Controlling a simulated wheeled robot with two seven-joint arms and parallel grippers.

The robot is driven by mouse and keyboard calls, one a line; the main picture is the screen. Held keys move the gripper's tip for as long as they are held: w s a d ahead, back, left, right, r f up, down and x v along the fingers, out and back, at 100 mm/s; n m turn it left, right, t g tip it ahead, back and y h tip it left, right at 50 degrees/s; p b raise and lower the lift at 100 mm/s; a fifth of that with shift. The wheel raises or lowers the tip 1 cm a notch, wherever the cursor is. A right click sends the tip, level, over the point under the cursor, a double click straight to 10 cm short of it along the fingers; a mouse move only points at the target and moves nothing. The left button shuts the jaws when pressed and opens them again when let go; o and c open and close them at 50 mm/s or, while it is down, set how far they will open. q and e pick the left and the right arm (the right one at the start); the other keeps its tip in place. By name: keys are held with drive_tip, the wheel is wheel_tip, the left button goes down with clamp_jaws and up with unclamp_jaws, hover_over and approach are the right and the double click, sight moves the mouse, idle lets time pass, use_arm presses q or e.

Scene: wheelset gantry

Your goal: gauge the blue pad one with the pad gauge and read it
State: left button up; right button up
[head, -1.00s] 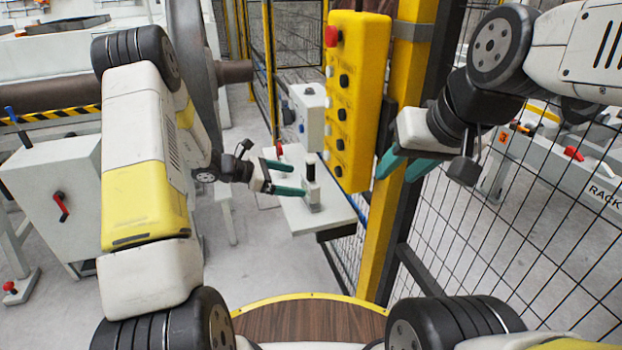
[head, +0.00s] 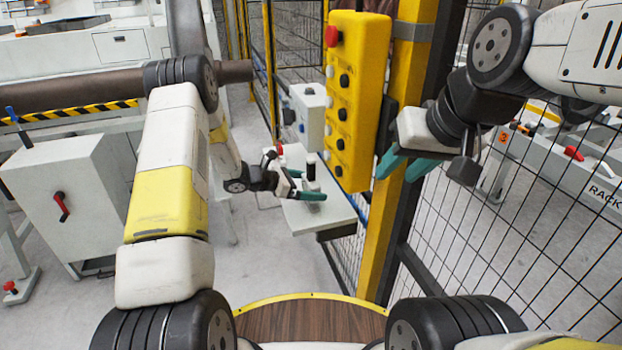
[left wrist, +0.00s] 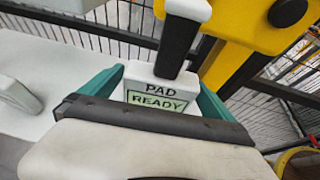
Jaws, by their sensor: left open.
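The pad gauge (head: 311,173) stands on the small white shelf (head: 322,215); it has a white body and a dark handle with a pale top. In the left wrist view the gauge (left wrist: 175,50) shows a display reading "PAD READY". My left gripper (head: 304,189) is open, with its teal fingers (left wrist: 105,88) on either side of the gauge body. I cannot tell whether they touch it. My right gripper (head: 405,166) is open and empty, near the yellow post. I cannot make out a blue pad one in these views.
A yellow button box (head: 357,100) hangs on the yellow post (head: 400,130) right of the shelf. A white box (head: 307,112) stands behind the shelf. Mesh fencing (head: 480,240) runs to the right. A white cabinet (head: 68,200) with a red handle stands at left.

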sight(308, 176)
use_arm(q)
drive_tip(key=c, duration=1.7)
drive_tip(key=shift+r, duration=0.1)
drive_tip(key=shift+r, duration=0.85)
drive_tip(key=shift+s+r, duration=0.15)
drive_tip(key=shift+r, duration=0.35)
drive_tip(key=shift+s+r, duration=0.15)
drive_tip(key=shift+r, duration=0.35)
drive_tip(key=s, duration=0.5)
drive_tip(key=s+a, duration=0.1)
drive_tip(key=s, duration=0.4)
drive_tip(key=s+a+r, duration=0.1)
drive_tip(key=s, duration=0.4)
drive_tip(key=shift+s+a+r, duration=0.1)
drive_tip(key=shift+s+a, duration=0.05)
drive_tip(key=shift+a, duration=0.1)
